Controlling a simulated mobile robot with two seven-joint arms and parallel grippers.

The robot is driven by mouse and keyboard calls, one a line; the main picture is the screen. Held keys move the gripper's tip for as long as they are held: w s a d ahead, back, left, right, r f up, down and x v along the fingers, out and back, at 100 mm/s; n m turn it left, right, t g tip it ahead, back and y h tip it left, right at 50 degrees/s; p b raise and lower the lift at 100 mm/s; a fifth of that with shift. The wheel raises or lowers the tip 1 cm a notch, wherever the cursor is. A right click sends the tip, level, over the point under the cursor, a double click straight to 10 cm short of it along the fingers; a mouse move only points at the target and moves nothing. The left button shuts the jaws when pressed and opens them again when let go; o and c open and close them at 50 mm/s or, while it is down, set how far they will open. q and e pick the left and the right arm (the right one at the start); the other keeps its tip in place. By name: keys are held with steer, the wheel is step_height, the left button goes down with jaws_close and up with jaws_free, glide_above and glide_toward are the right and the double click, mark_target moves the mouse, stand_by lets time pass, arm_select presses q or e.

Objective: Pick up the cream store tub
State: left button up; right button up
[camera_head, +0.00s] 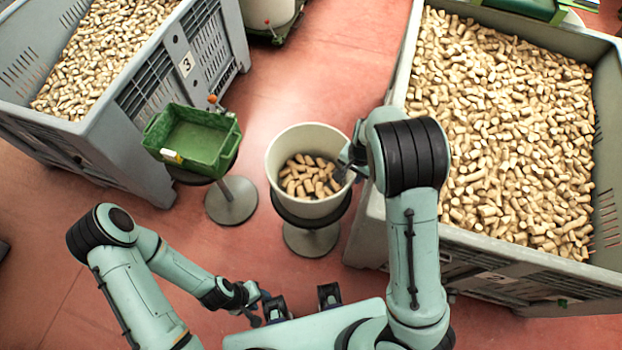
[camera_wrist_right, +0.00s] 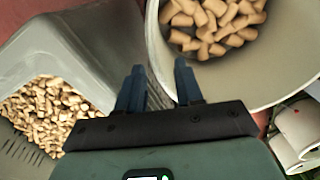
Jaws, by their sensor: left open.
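The cream store tub (camera_head: 279,165) stands upright on a round stand and holds several cork stoppers (camera_head: 312,177). My right gripper (camera_head: 346,164) is at the tub's right rim. In the right wrist view the right gripper (camera_wrist_right: 158,90) has its two dark fingers apart. One finger overlaps the inside of the tub (camera_wrist_right: 265,85) and the other is on the outer side of its wall. Whether either finger touches the wall cannot be told. My left gripper (camera_head: 262,309) is open and empty at the bottom, well below the tub in the picture.
A green crate (camera_head: 210,153) sits on another stand left of the tub. Large grey bins full of corks stand at the upper left (camera_head: 120,105) and right (camera_head: 375,215); the right one is close to my right arm. Red floor (camera_head: 340,60) is clear behind the tub.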

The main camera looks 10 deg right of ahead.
mark_target(348, 182)
steer(key=shift+w+f, duration=0.2)
steer(key=shift+f, duration=0.8)
step_height(348, 182, down, 5)
steer(key=shift+a+f+b, duration=0.1)
steer(key=shift+b, duration=0.45)
jaws_close()
steer(key=shift+w, duration=0.15)
